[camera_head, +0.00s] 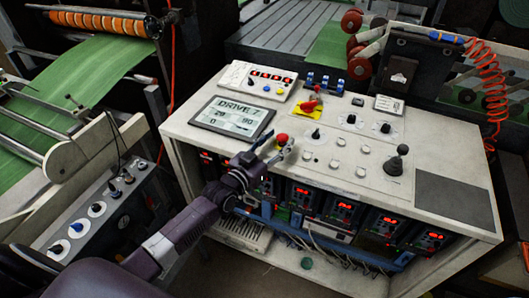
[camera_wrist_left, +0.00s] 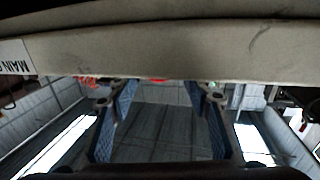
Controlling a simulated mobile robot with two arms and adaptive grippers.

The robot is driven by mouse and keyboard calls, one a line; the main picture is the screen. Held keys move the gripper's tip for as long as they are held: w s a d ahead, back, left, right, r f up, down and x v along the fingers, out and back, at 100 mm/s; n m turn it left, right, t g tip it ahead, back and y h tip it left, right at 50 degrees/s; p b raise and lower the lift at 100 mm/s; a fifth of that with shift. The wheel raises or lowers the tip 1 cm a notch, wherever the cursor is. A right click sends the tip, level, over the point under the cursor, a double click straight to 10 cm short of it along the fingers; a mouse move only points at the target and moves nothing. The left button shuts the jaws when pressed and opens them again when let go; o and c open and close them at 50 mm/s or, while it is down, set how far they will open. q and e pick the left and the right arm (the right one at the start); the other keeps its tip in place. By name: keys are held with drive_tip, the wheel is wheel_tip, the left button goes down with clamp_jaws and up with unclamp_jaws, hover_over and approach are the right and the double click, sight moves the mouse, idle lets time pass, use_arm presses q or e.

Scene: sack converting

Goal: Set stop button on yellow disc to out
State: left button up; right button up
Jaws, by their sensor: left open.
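A red mushroom-shaped button (camera_head: 282,138) stands near the front edge of the white console top. The disc under it is mostly hidden by my gripper, so I cannot tell its colour or whether the button is in or out. My left gripper (camera_head: 270,147) is open, its fingers close beside the button; I cannot tell whether they touch it. In the wrist view the open fingers (camera_wrist_left: 160,98) show below the pale console edge (camera_wrist_left: 160,52), with a sliver of red (camera_wrist_left: 157,80) between them. My right gripper is not in view.
A tilted display (camera_head: 232,117) is left of the button. Knobs and a dark joystick (camera_head: 397,160) are to the right. Several drive units with red digits (camera_head: 345,207) sit below the top.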

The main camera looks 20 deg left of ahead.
use_arm(q)
drive_tip(key=v, duration=0.9)
drive_tip(key=shift+s, duration=0.2)
